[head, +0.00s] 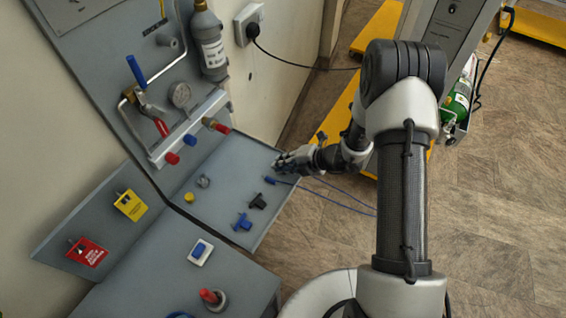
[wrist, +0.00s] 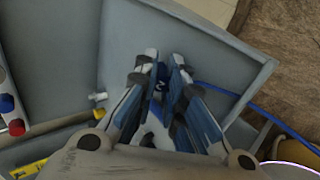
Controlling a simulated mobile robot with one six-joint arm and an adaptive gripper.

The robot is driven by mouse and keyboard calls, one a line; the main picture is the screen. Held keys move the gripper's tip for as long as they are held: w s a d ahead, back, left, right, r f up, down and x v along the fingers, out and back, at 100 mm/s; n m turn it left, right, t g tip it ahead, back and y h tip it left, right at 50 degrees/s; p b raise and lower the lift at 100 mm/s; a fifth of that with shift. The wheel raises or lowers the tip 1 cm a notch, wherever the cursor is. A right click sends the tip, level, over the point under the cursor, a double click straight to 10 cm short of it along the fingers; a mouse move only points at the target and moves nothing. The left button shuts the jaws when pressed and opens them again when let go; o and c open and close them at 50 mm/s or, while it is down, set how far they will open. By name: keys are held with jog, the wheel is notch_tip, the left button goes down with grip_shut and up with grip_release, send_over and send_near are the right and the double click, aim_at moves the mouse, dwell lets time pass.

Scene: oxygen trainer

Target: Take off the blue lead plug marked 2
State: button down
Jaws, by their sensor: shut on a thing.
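In the wrist view my gripper (wrist: 165,62) is shut on the blue lead plug (wrist: 162,84), which shows as a dark blue body with a pale mark between the fingers. The fingers cover much of it, so how it sits on the panel cannot be seen. A blue lead (wrist: 240,98) runs off to the right. In the head view my gripper (head: 281,163) is at the right edge of the sloping grey panel (head: 222,205). A blue lead end (head: 270,180) shows just below it. I cannot tell if this is the held plug.
A black fitting (head: 258,201) and a blue fitting (head: 243,222) stand on the panel to the lower left. A yellow knob (head: 189,197) and a grey fitting (head: 203,181) are further left. A gas rail with coloured caps (head: 190,130) stands behind. Open floor (head: 480,220) lies right.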

jog(key=c, duration=1.6)
grip_release()
jog(key=shift+d, duration=0.1)
jog(key=v, duration=1.2)
jog(key=s+a+r+n+g+h, duration=0.1)
jog(key=s+a+r+n+g, duration=0.15)
jog(key=s+r+n, duration=0.55)
jog(key=s+a+r+n+g+h, duration=0.1)
jog(key=s+a+r+n, duration=0.2)
jog(key=r+n, duration=0.85)
jog(key=s+d+r+n+t+h, duration=0.1)
jog(key=s+d+r+n+h, duration=0.1)
jog(key=s+n, duration=0.2)
jog(key=s+d+r+n+t+h, duration=0.1)
jog(key=s+n, duration=0.4)
jog(key=n, duration=0.6)
jog(key=s+d+r+n+t+h, duration=0.1)
jog(key=s+d+r+n+h, duration=0.2)
jog(key=n, duration=0.4)
jog(key=shift+s+d+r+n+h, duration=0.15)
jog(key=shift+s+d, duration=0.2)
jog(key=shift+d, duration=0.25)
jog(key=shift+s+d+n+h, duration=0.15)
jog(key=shift+s+d, duration=0.25)
jog(key=shift+d, duration=0.25)
